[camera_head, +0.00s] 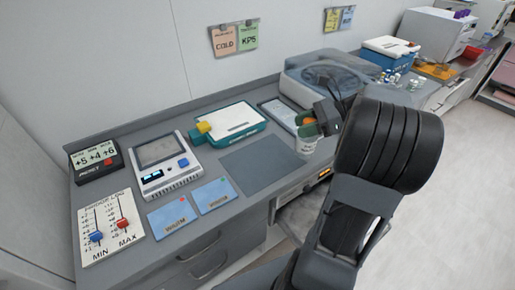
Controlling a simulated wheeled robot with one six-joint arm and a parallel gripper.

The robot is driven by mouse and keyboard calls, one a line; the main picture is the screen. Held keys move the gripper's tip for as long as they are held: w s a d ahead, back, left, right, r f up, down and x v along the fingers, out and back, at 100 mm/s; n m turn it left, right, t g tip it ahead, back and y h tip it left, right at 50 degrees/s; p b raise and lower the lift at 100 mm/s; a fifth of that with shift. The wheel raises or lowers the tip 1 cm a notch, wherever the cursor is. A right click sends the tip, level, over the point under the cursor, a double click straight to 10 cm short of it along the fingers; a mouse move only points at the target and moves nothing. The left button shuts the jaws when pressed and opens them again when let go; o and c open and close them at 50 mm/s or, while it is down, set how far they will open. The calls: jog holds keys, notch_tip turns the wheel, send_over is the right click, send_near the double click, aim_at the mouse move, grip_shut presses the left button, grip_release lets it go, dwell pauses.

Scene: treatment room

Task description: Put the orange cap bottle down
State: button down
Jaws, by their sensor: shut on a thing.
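The orange cap bottle (308,146) has a white body below an orange top. It is in my gripper (311,128), near the right edge of the counter in the head view. The gripper is shut on it around the cap, and the fingers hide part of the cap. The bottle looks about upright. I cannot tell whether its base touches the counter or hangs above it.
A bare dark grey mat (255,164) lies left of the bottle. A teal-and-white device (232,122), a white device with a screen (165,160) and two blue cards (214,195) surround it. A clear-covered machine (325,72) stands behind.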

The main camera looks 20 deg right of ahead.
jog(key=w+a+f+p, duration=0.1)
jog(key=w+a+f, duration=0.7)
jog(key=w+f, duration=0.3)
jog(key=shift+w+f+p, duration=0.15)
jog(key=shift+f+p, duration=0.2)
jog(key=shift+f, duration=0.3)
jog(key=shift+f, duration=0.1)
jog(key=c, duration=0.6)
grip_release()
